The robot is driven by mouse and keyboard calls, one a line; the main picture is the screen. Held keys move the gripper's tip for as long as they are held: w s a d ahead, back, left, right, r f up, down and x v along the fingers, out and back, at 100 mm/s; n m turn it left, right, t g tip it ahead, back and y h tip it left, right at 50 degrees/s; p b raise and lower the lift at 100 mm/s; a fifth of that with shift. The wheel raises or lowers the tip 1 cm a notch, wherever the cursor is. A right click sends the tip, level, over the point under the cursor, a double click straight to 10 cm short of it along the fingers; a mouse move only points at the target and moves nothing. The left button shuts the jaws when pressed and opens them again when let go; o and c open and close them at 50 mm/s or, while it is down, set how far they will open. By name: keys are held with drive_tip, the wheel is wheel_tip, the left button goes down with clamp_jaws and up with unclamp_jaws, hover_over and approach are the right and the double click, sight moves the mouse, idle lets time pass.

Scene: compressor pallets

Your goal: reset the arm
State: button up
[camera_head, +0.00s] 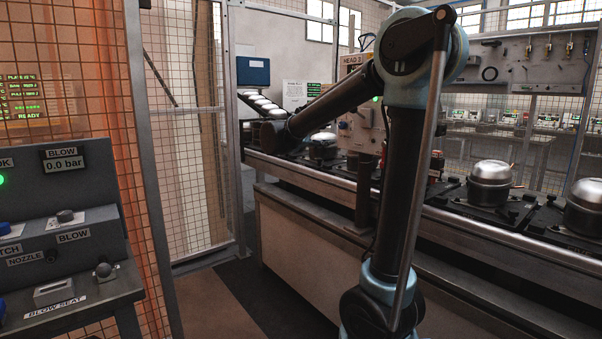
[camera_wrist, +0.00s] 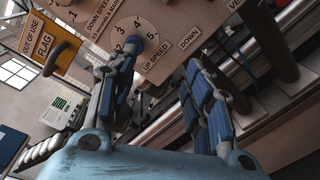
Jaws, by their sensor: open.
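My gripper (camera_wrist: 163,62) shows in the wrist view with its two blue-padded fingers apart and nothing between them. Its fingertips are in front of a beige control panel (camera_wrist: 210,25). The left fingertip appears close to a blue knob (camera_wrist: 148,28) on a numbered dial marked UP SPEED; I cannot tell whether they touch. In the head view my arm (camera_head: 405,150) rises from the lower middle, bends at a high elbow and reaches down and left to the line. The gripper's fingers cannot be made out there.
Metal compressors (camera_head: 491,185) sit on the conveyor line (camera_head: 480,240) at right. A yellow OUT OF USE FLAG sign (camera_wrist: 47,38) is left of the dial. A blow station (camera_head: 65,220) and mesh fence (camera_head: 185,130) stand at left. Some floor (camera_head: 215,300) is clear.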

drive_tip(key=s+d+f+m+g+y, duration=0.55)
drive_tip(key=s+d+f, duration=0.75)
drive_tip(key=s+f, duration=0.35)
drive_tip(key=s+a+f+m+g+y, duration=0.1)
drive_tip(key=s+a+f+m+y, duration=0.2)
drive_tip(key=s+f, duration=0.6)
drive_tip(key=s+a+f+m+g+y, duration=0.1)
drive_tip(key=s+a+f+m+y, duration=0.2)
drive_tip(key=s+f, duration=0.6)
drive_tip(key=shift+s+m+y, duration=0.45)
drive_tip(key=shift+s+y, duration=0.3)
drive_tip(key=shift+y, duration=0.5)
drive_tip(key=shift+w+a+f, duration=0.1)
drive_tip(key=shift+w+f, duration=0.05)
drive_tip(key=shift+w, duration=0.3)
